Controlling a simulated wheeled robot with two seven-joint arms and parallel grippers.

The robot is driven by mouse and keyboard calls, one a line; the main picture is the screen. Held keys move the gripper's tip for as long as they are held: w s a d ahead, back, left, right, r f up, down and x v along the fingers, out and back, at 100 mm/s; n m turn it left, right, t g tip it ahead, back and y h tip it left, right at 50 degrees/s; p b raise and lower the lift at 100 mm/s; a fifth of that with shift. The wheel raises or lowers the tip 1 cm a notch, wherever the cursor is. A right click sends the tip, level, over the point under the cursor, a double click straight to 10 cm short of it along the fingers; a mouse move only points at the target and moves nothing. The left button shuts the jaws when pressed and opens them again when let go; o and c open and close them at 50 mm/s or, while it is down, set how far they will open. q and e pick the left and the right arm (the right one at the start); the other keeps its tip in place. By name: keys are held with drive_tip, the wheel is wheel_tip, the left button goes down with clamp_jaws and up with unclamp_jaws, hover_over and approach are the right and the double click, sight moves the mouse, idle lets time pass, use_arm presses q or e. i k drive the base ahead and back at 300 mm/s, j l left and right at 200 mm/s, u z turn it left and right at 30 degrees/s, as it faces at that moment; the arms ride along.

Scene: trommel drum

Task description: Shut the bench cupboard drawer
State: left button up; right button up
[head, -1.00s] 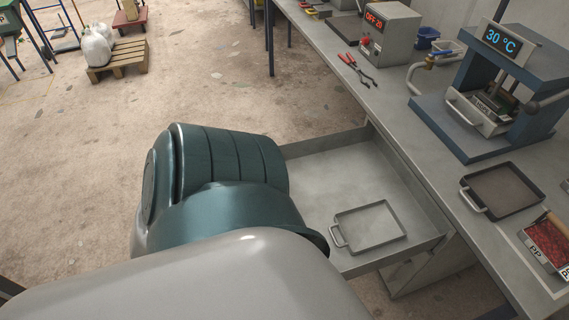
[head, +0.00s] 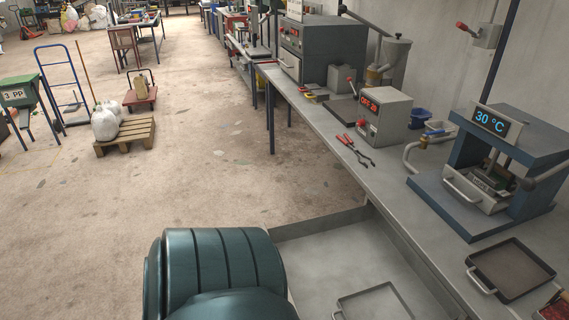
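The bench cupboard drawer (head: 310,262) is open, pulled out to the left from under the grey workbench (head: 345,150). Inside it lies a flat grey tray with a handle (head: 375,303), cut off by the bottom edge of the picture. My own dark teal arm part covers the drawer's near left side and hides its front. Neither gripper shows in the head view.
On the bench stand a blue press (head: 470,220) with a 30 °C display, a grey control box (head: 384,118), red-handled tongs (head: 355,150) and a dark tray (head: 510,270). A pallet with white sacks (head: 125,135) stands far left. The floor between is clear.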

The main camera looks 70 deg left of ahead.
sight(326, 258)
drive_tip(key=u, duration=1.95)
drive_tip(key=i+j, duration=0.45)
